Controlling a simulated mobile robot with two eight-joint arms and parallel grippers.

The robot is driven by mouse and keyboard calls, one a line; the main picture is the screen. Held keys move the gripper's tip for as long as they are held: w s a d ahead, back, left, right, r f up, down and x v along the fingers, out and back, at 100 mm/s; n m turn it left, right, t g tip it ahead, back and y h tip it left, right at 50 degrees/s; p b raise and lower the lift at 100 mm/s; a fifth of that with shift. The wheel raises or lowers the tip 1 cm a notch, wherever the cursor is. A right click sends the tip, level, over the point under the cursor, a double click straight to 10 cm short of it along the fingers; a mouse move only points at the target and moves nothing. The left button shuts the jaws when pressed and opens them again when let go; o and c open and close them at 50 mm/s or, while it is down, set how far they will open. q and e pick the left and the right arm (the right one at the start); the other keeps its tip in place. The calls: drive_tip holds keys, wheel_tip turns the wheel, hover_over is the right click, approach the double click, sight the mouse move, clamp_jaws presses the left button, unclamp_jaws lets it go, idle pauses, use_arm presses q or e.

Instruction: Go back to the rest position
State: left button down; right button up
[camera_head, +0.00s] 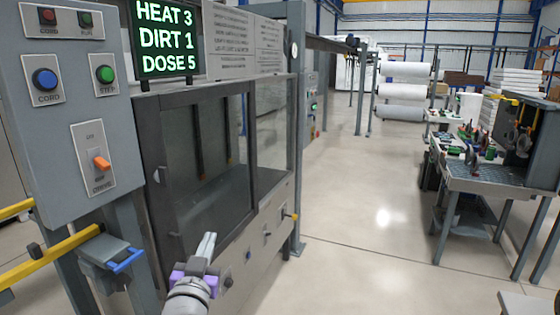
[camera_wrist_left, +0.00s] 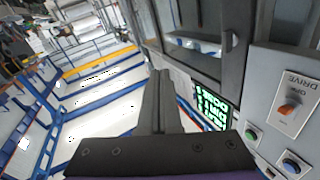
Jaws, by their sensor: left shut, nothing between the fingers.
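My left gripper (camera_head: 208,246) is in the lower middle of the head view, in front of the grey machine cabinet (camera_head: 153,190) with its glazed doors. Its fingers are together and empty, pointing up. In the left wrist view the shut fingers (camera_wrist_left: 160,85) stand in the middle, with nothing between them. The gripper appears apart from the cabinet and the control panel. My right gripper is not in view.
A grey control panel (camera_head: 58,130) with buttons and an orange switch (camera_head: 101,162) is at the left. A lit display (camera_head: 166,38) reads HEAT 3, DIRT 1, DOSE 5. Yellow rails (camera_head: 50,250) are lower left. A workbench (camera_head: 480,182) stands right. The middle floor is clear.

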use_arm(q)
drive_tip(key=s+a+f+g, duration=0.1)
drive_tip(key=s+f+g, duration=0.5)
drive_tip(key=s+f, duration=0.7)
drive_tip(key=s+a+f+n+g+p, duration=0.1)
drive_tip(key=s+f+g, duration=0.6)
drive_tip(key=s+f, duration=0.6)
wheel_tip(320, 180, down, 3)
drive_tip(key=shift+a+f+n, duration=0.1)
drive_tip(key=shift+a+n, duration=0.15)
drive_tip(key=shift+n, duration=0.05)
